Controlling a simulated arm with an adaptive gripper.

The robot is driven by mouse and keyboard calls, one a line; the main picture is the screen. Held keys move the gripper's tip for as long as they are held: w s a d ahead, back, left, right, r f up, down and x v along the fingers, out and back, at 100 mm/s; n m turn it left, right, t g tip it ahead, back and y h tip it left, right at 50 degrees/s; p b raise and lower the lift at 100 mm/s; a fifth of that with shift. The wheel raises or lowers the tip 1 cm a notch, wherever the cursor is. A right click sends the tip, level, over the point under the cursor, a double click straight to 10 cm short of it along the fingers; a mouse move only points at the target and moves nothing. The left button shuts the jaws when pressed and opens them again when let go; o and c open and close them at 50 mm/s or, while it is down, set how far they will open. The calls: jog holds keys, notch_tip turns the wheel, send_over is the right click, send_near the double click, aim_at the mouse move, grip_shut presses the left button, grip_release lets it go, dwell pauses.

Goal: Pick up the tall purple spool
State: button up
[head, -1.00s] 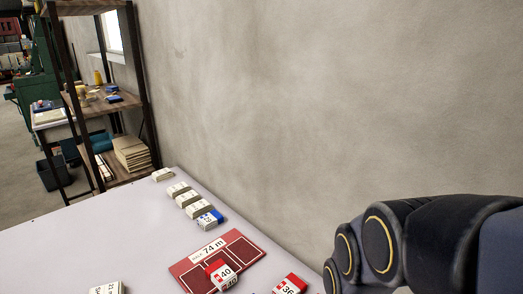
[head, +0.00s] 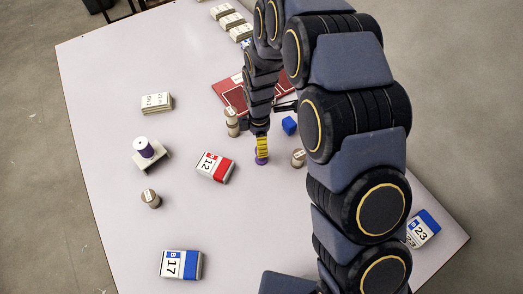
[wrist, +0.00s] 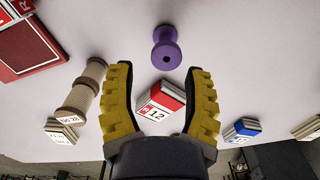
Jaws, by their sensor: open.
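A purple spool (wrist: 166,47) with a flange at each end shows in the wrist view, just beyond my fingertips and roughly centred between them. In the head view a little purple (head: 261,160) shows at my gripper's tip; the rest is hidden by the fingers. My gripper (wrist: 163,70) is open, with nothing between its yellow fingers; in the head view its tip (head: 262,146) points down at the table. A second purple spool (head: 143,147) with a white top stands on a small pale block at the left. I cannot tell which spool is taller.
A red-and-white box marked 12 (head: 214,167) lies left of my gripper. The table (head: 240,225) is clear toward the front middle.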

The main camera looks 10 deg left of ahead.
jog(key=f, duration=0.7)
jog(key=shift+s+d, duration=0.2)
jog(key=shift+d, duration=0.15)
jog(key=shift+r, duration=0.1)
grip_shut()
